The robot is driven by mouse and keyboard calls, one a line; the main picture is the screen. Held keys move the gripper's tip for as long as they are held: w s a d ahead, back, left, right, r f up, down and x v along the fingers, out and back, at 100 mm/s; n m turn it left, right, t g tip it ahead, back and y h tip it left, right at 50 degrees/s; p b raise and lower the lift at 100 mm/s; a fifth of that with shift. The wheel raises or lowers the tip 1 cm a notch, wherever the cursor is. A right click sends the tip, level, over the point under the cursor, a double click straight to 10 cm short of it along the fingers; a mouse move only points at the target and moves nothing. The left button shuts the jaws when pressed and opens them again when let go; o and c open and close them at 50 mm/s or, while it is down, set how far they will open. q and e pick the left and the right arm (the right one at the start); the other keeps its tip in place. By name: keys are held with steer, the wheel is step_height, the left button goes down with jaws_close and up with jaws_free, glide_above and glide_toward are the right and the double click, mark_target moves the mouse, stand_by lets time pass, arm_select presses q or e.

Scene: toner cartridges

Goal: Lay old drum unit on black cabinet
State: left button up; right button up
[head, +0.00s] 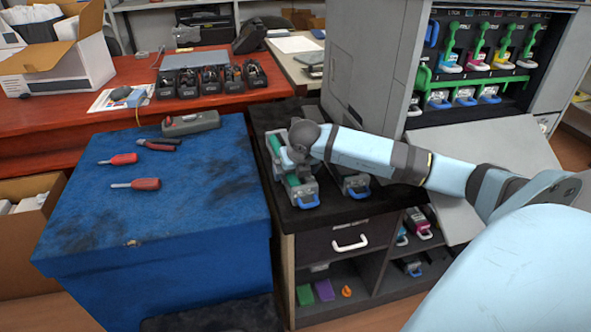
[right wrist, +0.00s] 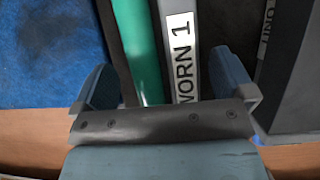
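The drum unit marked "WORN 1" (right wrist: 182,60) is long and grey with a green strip. In the head view the drum unit (head: 304,193), with a blue handle at its front end, lies along the left part of the black cabinet (head: 330,216) top. My right gripper (head: 299,160) is over its middle and hides part of it. In the right wrist view its two fingers (right wrist: 165,90) are on either side of the unit; whether they press on it is unclear. My left gripper is in neither view.
Another grey unit with a blue handle (head: 357,187) lies to the right on the cabinet. The open printer (head: 385,60) stands behind. A blue-covered bench (head: 170,215) with screwdrivers (head: 136,184) and pliers is at the left, across a narrow gap.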

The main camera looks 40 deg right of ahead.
steer(key=shift+f, duration=0.15)
steer(key=shift+r, duration=0.2)
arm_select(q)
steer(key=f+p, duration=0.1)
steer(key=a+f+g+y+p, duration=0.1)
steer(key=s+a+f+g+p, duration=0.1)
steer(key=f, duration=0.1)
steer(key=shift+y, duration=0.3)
arm_select(e)
steer(key=v, duration=1.3)
steer(key=shift+s+r, duration=0.25)
steer(key=shift+r, duration=0.05)
steer(key=shift+a, duration=0.1)
